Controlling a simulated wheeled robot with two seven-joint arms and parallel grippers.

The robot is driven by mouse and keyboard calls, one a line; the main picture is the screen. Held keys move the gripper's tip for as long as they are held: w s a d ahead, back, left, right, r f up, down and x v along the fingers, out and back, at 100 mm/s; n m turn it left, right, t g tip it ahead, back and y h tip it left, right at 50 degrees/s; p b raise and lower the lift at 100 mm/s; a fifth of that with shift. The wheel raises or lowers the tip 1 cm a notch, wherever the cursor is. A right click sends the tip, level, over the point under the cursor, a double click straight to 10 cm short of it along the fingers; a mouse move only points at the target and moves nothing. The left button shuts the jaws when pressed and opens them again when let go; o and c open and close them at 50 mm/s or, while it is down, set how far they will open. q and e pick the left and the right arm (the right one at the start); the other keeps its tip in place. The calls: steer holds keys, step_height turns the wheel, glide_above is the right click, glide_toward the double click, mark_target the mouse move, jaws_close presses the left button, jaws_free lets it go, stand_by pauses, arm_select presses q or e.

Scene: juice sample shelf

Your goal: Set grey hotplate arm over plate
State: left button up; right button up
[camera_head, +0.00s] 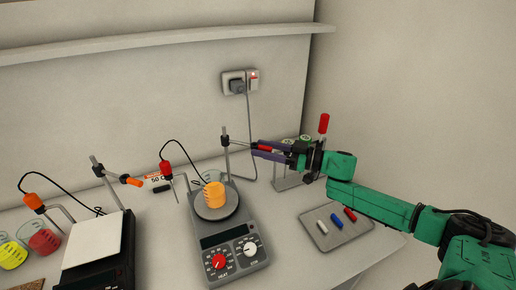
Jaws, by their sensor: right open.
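The grey hotplate (227,232) stands in the middle of the bench, with a round plate (230,207) and red and white knobs. A beaker of orange liquid (214,194) is on the plate. A thin upright rod rises at the hotplate's back, and its arm (240,144) points right, away from the plate, ending in a red tip (265,149). My right gripper (256,149) comes in from the right. Its dark fingers are open, one on each side of the red tip; contact cannot be told. My left gripper is not in view.
A black hotplate (92,248) with an orange-tipped arm (131,181) stands left, beside beakers of red (44,241) and yellow (12,256) liquid. A tray (320,236) with coloured sticks lies right. A small rack (285,182) is behind it.

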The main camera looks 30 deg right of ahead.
steer(key=shift+x, duration=1.15)
steer(key=shift+s, duration=0.15)
jaws_close()
stand_by(0.4)
